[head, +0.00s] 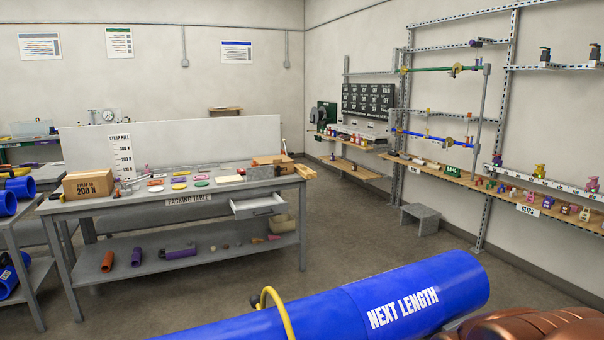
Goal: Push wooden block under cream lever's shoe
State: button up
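I cannot make out a cream lever or its shoe in the head view. A pale wooden piece (305,172) lies at the right end of the packing table (110,207). I cannot tell whether it is the task's wooden block. My gripper is not in view.
A large blue pipe (335,310) with white lettering and a yellow hoop (272,300) crosses the near foreground. A copper-coloured shape (535,325) fills the bottom right corner. The packing table has an open drawer (258,207). A grey step (420,218) stands by the right wall's shelves. Open floor lies between.

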aim_at(305, 171)
jog(key=z, duration=2.35)
jog(key=i, duration=2.5)
jog(key=u, duration=2.5)
jog(key=i, duration=3.05)
jog(key=z, duration=0.05)
